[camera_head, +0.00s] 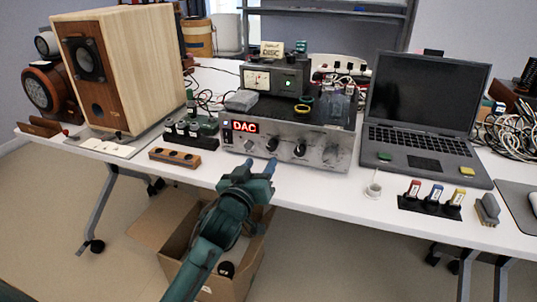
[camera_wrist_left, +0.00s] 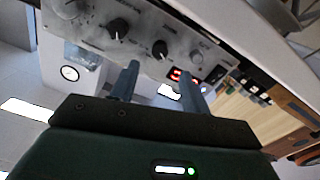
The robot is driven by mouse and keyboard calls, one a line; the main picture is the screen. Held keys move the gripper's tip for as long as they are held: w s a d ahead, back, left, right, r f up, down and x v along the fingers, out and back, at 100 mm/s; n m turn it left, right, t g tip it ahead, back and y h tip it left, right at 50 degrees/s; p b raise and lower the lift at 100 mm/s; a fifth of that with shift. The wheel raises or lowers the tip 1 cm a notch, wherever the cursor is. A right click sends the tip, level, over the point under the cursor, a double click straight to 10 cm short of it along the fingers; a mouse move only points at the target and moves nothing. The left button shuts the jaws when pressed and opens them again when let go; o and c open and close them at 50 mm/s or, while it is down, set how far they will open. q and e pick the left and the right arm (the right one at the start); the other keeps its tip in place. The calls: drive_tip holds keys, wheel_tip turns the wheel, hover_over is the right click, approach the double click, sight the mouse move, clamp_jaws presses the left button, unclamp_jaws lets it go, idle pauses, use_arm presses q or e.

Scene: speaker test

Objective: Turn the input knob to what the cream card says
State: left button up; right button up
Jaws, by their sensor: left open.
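The amplifier (camera_head: 318,172) stands on the white table, its red display (camera_head: 244,127) reading DAC. Its front has two black knobs, the left one (camera_head: 272,144) and the right one (camera_head: 299,149), between silver knobs. The knob labels are too small to read. A cream card (camera_head: 272,48) on top of the meter unit seems to read DISC. My left gripper (camera_head: 260,166) is open and empty, just in front of the panel below the left black knob. In the left wrist view that knob (camera_wrist_left: 160,49) shows beyond the gap between the fingers (camera_wrist_left: 158,80), apart from them.
A wooden speaker (camera_head: 128,70) stands at left and a laptop (camera_head: 425,105) at right. A wooden block (camera_head: 175,158) and a small cup (camera_head: 373,190) are near the front edge, with coloured-top items (camera_head: 432,198) farther right. A cardboard box (camera_head: 165,225) is below.

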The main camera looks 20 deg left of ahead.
sight(271, 148)
use_arm(q)
drive_tip(key=w+b, duration=0.1)
drive_tip(key=w, duration=0.6)
drive_tip(key=shift+w+d, duration=0.1)
drive_tip(key=shift+d, duration=0.05)
drive_tip(key=shift+c, duration=0.5)
drive_tip(key=c, duration=0.9)
